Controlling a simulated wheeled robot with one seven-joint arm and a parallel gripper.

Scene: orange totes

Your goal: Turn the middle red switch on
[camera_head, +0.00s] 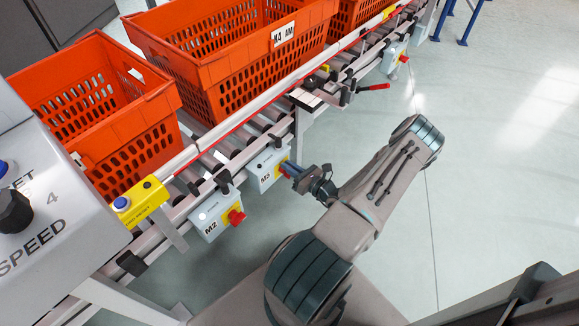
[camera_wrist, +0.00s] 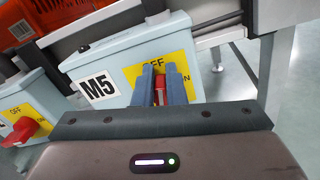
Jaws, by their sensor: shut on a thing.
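The middle switch box (camera_head: 263,172) hangs on the conveyor's side rail; in the wrist view the box (camera_wrist: 112,65) is pale blue, labelled M5. Its red switch (camera_wrist: 160,84) sits on a yellow plate, with OFF at the top and ON at the right, both partly covered. My gripper (camera_wrist: 161,72) has its two blue-grey fingers either side of the red handle, shut on it. The handle looks roughly upright, but the fingers hide much of it. In the head view my gripper (camera_head: 290,169) reaches the box front from the right and covers most of the switch.
A similar box labelled M2 (camera_head: 206,216) with a red switch (camera_head: 236,216) hangs to the left. Another box (camera_head: 392,60) hangs farther along the rail. Orange totes (camera_head: 150,125) stand on the conveyor. A red-handled lever (camera_head: 374,87) sticks out past my gripper. Open floor lies right.

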